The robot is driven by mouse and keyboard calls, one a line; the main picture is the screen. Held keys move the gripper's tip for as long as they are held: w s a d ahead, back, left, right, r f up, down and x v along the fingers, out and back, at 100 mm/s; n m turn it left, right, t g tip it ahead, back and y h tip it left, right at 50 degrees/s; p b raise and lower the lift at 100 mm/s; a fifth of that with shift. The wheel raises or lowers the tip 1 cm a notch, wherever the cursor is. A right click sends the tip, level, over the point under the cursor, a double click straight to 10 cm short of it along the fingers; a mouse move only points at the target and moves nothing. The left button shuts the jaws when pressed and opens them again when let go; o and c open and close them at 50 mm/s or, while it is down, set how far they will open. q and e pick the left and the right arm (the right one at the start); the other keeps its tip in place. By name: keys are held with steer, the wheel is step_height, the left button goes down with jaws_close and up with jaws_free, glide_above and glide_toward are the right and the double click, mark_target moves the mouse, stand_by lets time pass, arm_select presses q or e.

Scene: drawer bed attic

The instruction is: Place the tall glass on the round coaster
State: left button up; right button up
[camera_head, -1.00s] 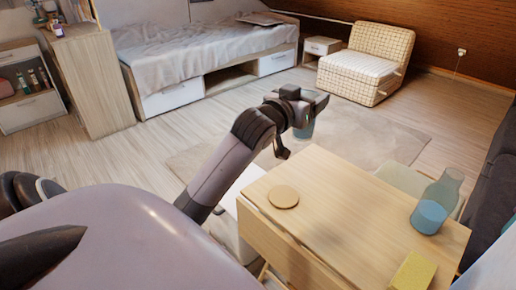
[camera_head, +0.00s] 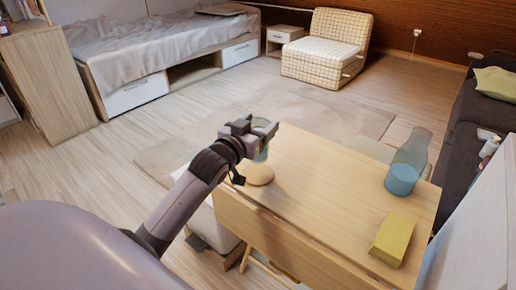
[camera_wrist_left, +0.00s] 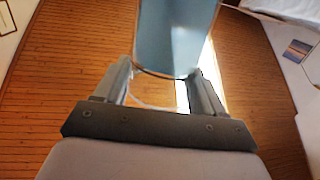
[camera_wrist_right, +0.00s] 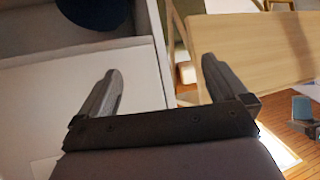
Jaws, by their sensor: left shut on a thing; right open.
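My left gripper (camera_head: 262,128) is shut on the tall glass (camera_head: 262,152), a clear bluish tumbler held upright. The glass also fills the top middle of the left wrist view (camera_wrist_left: 175,35), between the fingers (camera_wrist_left: 160,75). The round coaster (camera_head: 259,175), a pale wooden disc, lies at the table's left end. In the head view the glass's lower end meets the coaster's far edge; I cannot tell whether they touch. My right gripper (camera_wrist_right: 160,70) is open and empty in the right wrist view; it is outside the head view.
The wooden table (camera_head: 315,190) bears a bluish bottle-shaped carafe (camera_head: 404,170) at the right and a yellow block (camera_head: 392,240) near the front. Its middle is clear. A dark sofa (camera_head: 475,125) stands to the right, a checked chair (camera_head: 325,50) behind.

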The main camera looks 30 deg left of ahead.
arm_select(q)
step_height(320, 180, down, 5)
steer(key=shift+f+b, duration=0.2)
steer(key=shift+b, duration=0.55)
steer(key=shift+r, duration=0.1)
steer(key=o, duration=1.1)
steer(key=shift+f, duration=0.2)
steer(key=shift+o, duration=0.2)
arm_select(e)
steer(key=shift+w+a+f, duration=0.1)
steer(key=shift+w+a, duration=0.2)
steer(key=shift+a, duration=0.15)
arm_select(q)
steer(key=shift+r, duration=0.1)
